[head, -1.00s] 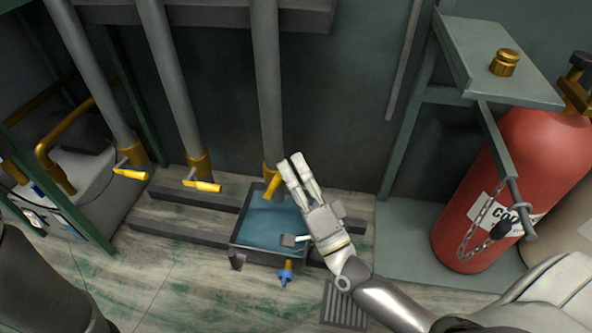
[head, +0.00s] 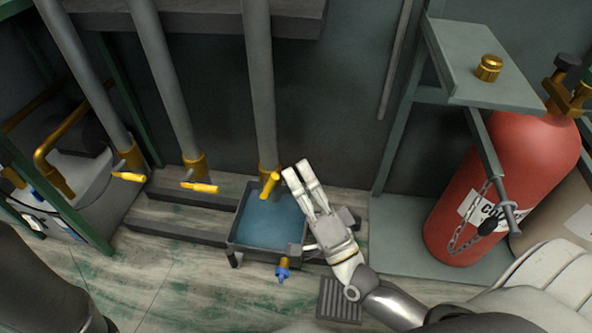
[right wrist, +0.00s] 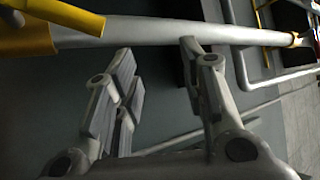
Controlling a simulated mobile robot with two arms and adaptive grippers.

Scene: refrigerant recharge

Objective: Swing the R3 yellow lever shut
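Three grey pipes carry yellow levers in the head view: left (head: 128,177), middle (head: 200,188) and right (head: 268,182). No R3 label is readable. The left and middle levers stick out sideways to the right. The right lever slants across its pipe's brass fitting, above the blue tray. My right gripper (head: 296,169) is open and empty, just right of the right lever and apart from it. In the right wrist view, a yellow lever (right wrist: 62,14) lies at the upper left beside a pipe, outside the spread fingers (right wrist: 160,80). My left gripper is not in view.
A tray of blue liquid (head: 237,222) stands under the right pipe, with a blue-handled valve (head: 283,271) at its front. A chained red cylinder (head: 530,165) and a green stand (head: 470,85) are at right. A floor grate (head: 340,300) lies in front.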

